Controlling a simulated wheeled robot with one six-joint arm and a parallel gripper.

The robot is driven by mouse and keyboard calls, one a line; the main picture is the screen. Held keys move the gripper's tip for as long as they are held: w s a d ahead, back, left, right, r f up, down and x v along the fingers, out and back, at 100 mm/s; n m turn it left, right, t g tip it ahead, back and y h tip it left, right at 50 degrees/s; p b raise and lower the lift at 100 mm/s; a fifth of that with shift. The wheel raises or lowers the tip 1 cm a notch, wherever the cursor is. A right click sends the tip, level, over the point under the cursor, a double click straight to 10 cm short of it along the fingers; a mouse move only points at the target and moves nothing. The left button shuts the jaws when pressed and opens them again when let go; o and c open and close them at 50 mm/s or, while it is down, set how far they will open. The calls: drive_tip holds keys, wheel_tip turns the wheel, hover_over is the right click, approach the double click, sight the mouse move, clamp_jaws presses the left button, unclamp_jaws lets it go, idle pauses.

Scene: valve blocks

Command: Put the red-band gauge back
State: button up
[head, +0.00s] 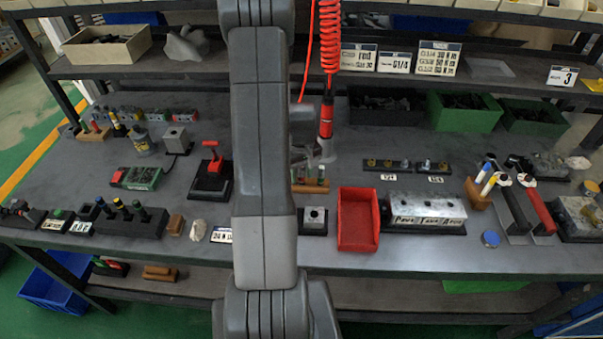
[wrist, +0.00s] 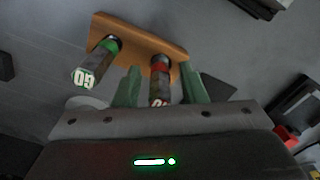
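The red-band gauge (wrist: 160,80) shows in the wrist view at the right part of a wooden holder (wrist: 145,36). It appears to stand in the holder, its labelled end towards the camera. A green-band gauge (wrist: 98,60) stands in the same holder to its left. My gripper (wrist: 160,84) has its two green fingers on either side of the red-band gauge, with a visible gap on each side, so it is open. In the head view the holder (head: 312,188) is partly hidden behind my arm, and my gripper (head: 312,155) is just above it, seen unclearly.
A red tray (head: 358,220) and a grey valve block (head: 425,209) stand to the right of the holder. A small block on a black base (head: 314,219) is in front of it. A red coiled hose tool (head: 327,110) hangs close behind. Another wooden gauge holder (head: 93,135) stands far left.

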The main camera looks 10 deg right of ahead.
drive_tip(key=shift+r, duration=0.1)
wheel_tip(320, 180, up, 12)
drive_tip(key=shift+r+b, duration=0.1)
drive_tip(key=shift+b, duration=0.4)
idle(1.6)
